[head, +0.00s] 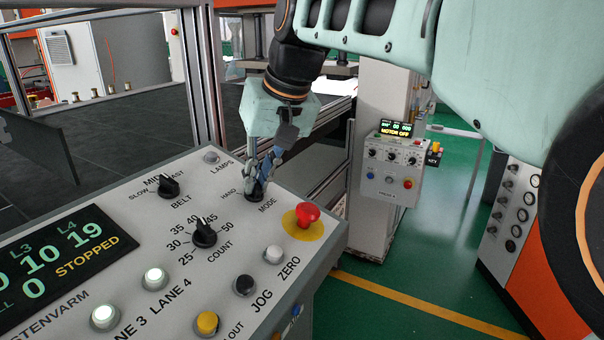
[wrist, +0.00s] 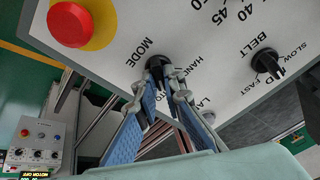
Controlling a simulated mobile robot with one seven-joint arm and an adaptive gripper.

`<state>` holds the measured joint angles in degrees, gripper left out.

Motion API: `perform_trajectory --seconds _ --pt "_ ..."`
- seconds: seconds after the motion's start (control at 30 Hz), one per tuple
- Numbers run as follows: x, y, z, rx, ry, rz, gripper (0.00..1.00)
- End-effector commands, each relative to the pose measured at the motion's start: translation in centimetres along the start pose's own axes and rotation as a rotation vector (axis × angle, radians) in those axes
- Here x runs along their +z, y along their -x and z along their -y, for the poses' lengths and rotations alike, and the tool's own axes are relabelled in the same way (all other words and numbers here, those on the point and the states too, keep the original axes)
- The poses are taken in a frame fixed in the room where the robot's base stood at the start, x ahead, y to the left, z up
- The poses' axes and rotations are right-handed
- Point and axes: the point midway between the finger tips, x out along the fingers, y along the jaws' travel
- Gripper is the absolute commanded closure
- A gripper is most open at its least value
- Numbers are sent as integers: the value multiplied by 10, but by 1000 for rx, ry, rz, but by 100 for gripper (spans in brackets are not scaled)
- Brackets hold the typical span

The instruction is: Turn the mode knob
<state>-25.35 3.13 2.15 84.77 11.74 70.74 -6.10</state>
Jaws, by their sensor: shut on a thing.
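The mode knob (head: 257,196) is a small black knob near the far right corner of the grey control panel (head: 130,232), by the words HAND and MODE. My gripper (head: 256,186) reaches down onto it from above and covers much of it. In the wrist view the knob (wrist: 155,63) shows between the tips of my gripper (wrist: 157,80), which has blue finger pads. The fingers are shut on the knob. Which way its pointer faces is hidden by the fingers.
A red emergency button (head: 307,214) on a yellow disc stands close to the mode knob. The count knob (head: 204,233) and belt knob (head: 169,186) are further left. The display (head: 65,260) reads STOPPED. A second control box (head: 393,165) stands behind, over green floor.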

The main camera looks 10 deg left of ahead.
Motion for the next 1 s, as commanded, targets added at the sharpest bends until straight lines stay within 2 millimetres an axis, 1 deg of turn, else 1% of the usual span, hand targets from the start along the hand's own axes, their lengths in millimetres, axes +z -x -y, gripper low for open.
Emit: perform_trajectory --seconds 0.27,0.47,0.67,1.0 --pt "0 0 0 -2 13 -1 100" --pt "0 0 0 -13 87 -1 100" --pt "0 0 0 -35 230 -1 100" --pt "-1 1 0 -82 548 -3 100"
